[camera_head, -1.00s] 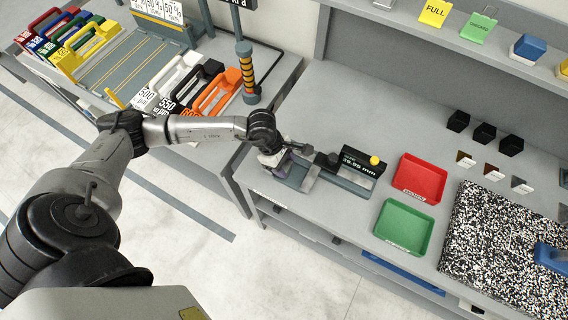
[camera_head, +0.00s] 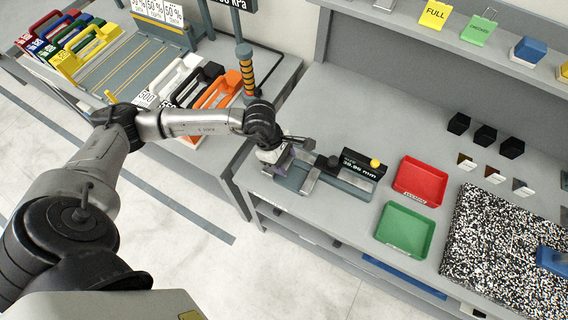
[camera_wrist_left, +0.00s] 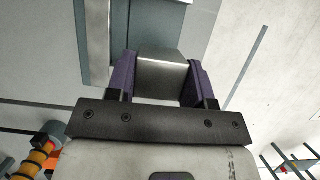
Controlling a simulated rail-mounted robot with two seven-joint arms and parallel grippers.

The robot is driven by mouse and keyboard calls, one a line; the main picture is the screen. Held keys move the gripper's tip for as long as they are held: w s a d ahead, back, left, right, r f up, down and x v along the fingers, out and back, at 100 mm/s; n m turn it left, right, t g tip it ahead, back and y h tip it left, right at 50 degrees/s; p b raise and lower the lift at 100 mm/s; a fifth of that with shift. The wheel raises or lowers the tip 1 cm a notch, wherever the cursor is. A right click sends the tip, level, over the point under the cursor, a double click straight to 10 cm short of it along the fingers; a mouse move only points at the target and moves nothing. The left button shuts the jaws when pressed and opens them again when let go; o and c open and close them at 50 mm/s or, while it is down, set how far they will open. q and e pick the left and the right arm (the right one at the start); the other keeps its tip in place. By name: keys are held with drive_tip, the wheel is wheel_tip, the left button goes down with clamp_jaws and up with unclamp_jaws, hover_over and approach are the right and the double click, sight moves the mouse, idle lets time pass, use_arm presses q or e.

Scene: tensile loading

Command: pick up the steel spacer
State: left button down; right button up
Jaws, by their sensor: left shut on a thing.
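The steel spacer (camera_wrist_left: 162,75) is a plain grey metal block. In the left wrist view it sits between the two purple-padded fingers of my left gripper (camera_wrist_left: 160,82), which is shut on it. In the head view my left gripper (camera_head: 274,160) is at the left end of the grey measuring device (camera_head: 325,183) on the bench, and the spacer is hidden or too small to make out there. I cannot tell whether the spacer touches anything below. My right gripper is not in view.
The measuring device has a black display (camera_head: 358,163) with a yellow knob. A red tray (camera_head: 420,181) and a green tray (camera_head: 405,229) lie to its right, then a speckled mat (camera_head: 505,245). Coloured handled weights (camera_head: 215,92) stand on the left table.

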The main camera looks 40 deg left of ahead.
use_arm(q)
drive_tip(key=s+d+r, duration=0.6)
drive_tip(key=s, duration=0.3)
drive_tip(key=shift+s+d+r+b, duration=0.15)
drive_tip(key=shift+d+r+b, duration=0.1)
drive_tip(key=shift+b, duration=0.1)
idle(0.8)
